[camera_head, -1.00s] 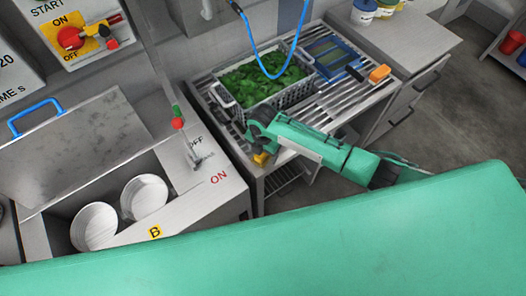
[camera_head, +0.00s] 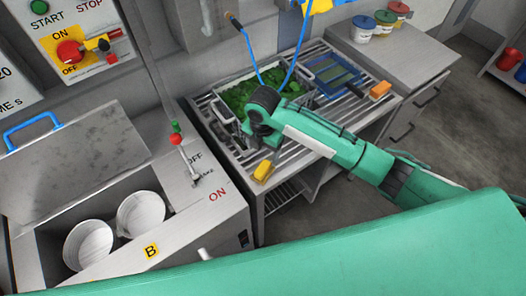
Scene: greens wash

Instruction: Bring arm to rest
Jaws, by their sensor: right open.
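My right arm is green and comes in from the right. Its right gripper (camera_head: 252,136) is a dark shape over the near left corner of the crate of greens, open and with nothing seen in it. The arm's wrist hides part of the crate. The grey perforated crate (camera_head: 222,110) holds leafy greens (camera_head: 236,97) and stands on the slatted rack (camera_head: 300,146). Whether the gripper touches the crate cannot be told. My left gripper is not in view.
A yellow block (camera_head: 263,171) lies at the rack's front edge, an orange one (camera_head: 380,89) at its right. A blue-framed tray (camera_head: 335,74) lies behind. A blue hose (camera_head: 298,45) hangs above the crate. The washer (camera_head: 190,225), with two white bowls, stands at left.

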